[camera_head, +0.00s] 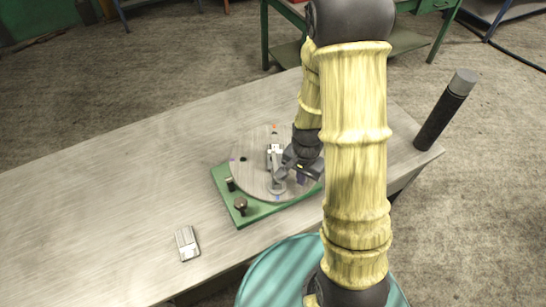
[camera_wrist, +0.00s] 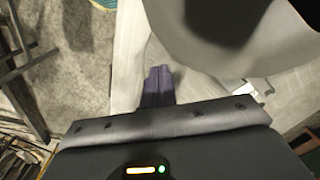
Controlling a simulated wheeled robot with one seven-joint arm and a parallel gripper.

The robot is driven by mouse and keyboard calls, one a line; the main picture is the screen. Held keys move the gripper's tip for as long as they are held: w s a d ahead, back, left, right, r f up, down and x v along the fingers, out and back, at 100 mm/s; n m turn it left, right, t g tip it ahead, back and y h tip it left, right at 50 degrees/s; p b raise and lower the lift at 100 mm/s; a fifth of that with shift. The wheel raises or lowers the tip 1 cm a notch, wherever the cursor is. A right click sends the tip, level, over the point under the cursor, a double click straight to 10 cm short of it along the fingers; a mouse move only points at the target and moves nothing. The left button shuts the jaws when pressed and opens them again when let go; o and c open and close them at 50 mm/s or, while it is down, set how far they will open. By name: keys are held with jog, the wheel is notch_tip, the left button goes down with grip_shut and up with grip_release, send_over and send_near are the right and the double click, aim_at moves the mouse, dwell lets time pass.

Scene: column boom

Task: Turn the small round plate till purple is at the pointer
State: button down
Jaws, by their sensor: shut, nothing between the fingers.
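The small round grey plate (camera_head: 255,180) lies on a green base (camera_head: 262,211) on the table. Small coloured marks sit near its rim: orange (camera_head: 274,126) at the far side, blue (camera_head: 277,198) at the near side, and a purple one (camera_head: 301,181) at the near right. A dark spot (camera_head: 243,159) shows at the left. My gripper (camera_head: 281,172) is over the plate's right half, its fingers shut and empty; whether it touches the plate is unclear. In the wrist view the closed fingers (camera_wrist: 157,85) show beside a large grey curved surface. I cannot make out the pointer for certain.
Two dark knobs (camera_head: 240,204) (camera_head: 230,184) stand on the base's left side. A small light grey box (camera_head: 187,243) lies at the table's front. A dark cylinder (camera_head: 445,110) stands at the right end. The table's left part is clear.

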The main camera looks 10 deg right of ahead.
jog(key=shift+w+d, duration=0.25)
jog(key=shift+d, duration=0.35)
jog(key=shift+w+d, duration=0.1)
jog(key=shift+w+d, duration=0.4)
jog(key=shift+d, duration=0.2)
jog(key=shift+w+d, duration=0.1)
jog(key=shift+d, duration=0.05)
jog(key=shift+w+d+p, duration=0.3)
jog(key=shift+w+d, duration=0.15)
jog(key=shift+d, duration=0.1)
jog(key=shift+w+d, duration=0.1)
jog(key=shift+w, duration=0.05)
jog(key=shift+w+d, duration=0.1)
jog(key=shift+w, duration=0.05)
dwell(0.4)
